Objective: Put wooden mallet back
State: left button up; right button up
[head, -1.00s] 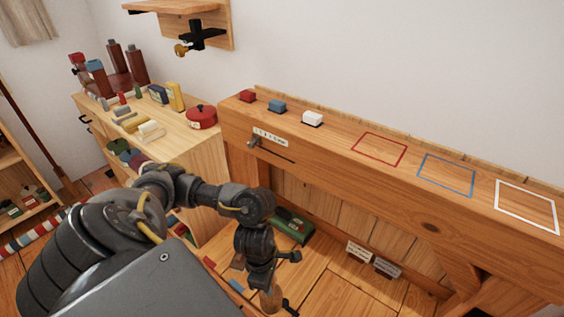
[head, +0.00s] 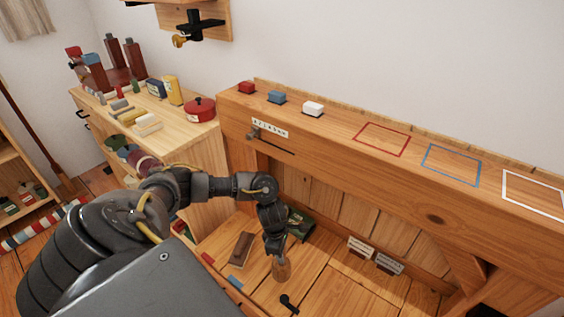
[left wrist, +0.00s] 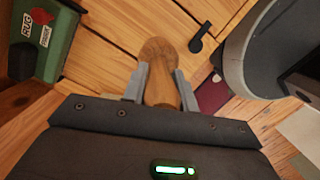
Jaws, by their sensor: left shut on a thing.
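In the left wrist view the fingers of the left gripper (left wrist: 160,88) close on both sides of the mallet (left wrist: 158,58). Its rounded wooden end points away from the palm, and the rest is hidden by the gripper. I cannot tell whether it touches the floor. My right gripper is not in view.
The long bench (head: 330,140) bears red, blue and white blocks and coloured outlines. A cabinet (head: 205,150) with a red pot (head: 200,110) stands left.

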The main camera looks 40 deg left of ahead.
pick_arm(q)
jog(key=shift+w+a+f, duration=0.1)
jog(key=shift+w+f, duration=0.05)
jog(key=shift+f, duration=0.75)
jog(key=shift+w+a+f, duration=0.1)
jog(key=shift+f, duration=0.8)
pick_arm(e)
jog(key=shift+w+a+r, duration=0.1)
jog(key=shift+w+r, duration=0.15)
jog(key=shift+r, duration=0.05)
pick_arm(q)
jog(key=o, duration=1.1)
jog(key=shift+c, duration=0.2)
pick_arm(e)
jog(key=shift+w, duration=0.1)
pick_arm(q)
jog(key=shift+r, duration=0.1)
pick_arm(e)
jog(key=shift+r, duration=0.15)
